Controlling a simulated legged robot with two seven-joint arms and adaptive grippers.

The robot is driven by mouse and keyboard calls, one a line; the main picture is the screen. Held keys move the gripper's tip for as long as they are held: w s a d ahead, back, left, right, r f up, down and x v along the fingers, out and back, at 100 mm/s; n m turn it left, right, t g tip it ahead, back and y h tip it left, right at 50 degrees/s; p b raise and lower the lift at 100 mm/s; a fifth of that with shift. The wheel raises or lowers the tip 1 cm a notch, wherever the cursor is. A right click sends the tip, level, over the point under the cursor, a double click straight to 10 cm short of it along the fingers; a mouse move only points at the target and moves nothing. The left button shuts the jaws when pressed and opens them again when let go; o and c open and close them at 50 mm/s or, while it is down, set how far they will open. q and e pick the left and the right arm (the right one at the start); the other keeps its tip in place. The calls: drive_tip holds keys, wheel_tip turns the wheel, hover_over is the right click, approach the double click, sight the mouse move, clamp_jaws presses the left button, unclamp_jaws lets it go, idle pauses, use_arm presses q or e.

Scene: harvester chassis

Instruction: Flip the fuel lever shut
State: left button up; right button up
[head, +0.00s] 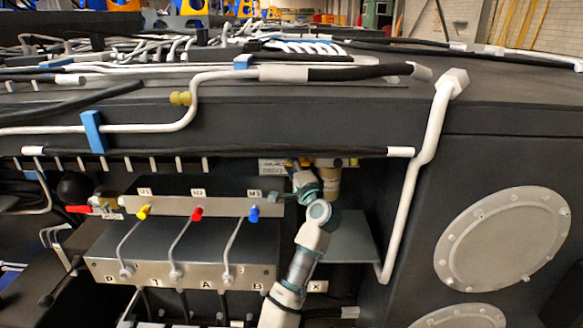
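My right arm rises from the bottom middle of the head view. Its gripper (282,197) is at the recess right of the grey valve block (180,270), close to the blue knob (254,213). It is small and seen from behind the wrist, so I cannot tell whether its fingers are open or shut. No lever is clearly visible between its fingers. A red-handled lever (78,209) lies roughly level on a fitting left of the block, well away from the gripper. I cannot tell whether this is the fuel lever. My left gripper is not in view.
A brass-coloured cylinder (328,183) hangs just right of my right gripper. A yellow knob (143,211) and red knob (197,213) stand on the block. A white pipe (411,190) runs down right of the recess. The dark chassis beam (300,115) spans above.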

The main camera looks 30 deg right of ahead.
drive_tip(key=v, duration=1.1)
drive_tip(key=shift+s+f, duration=0.15)
drive_tip(key=shift+s, duration=0.2)
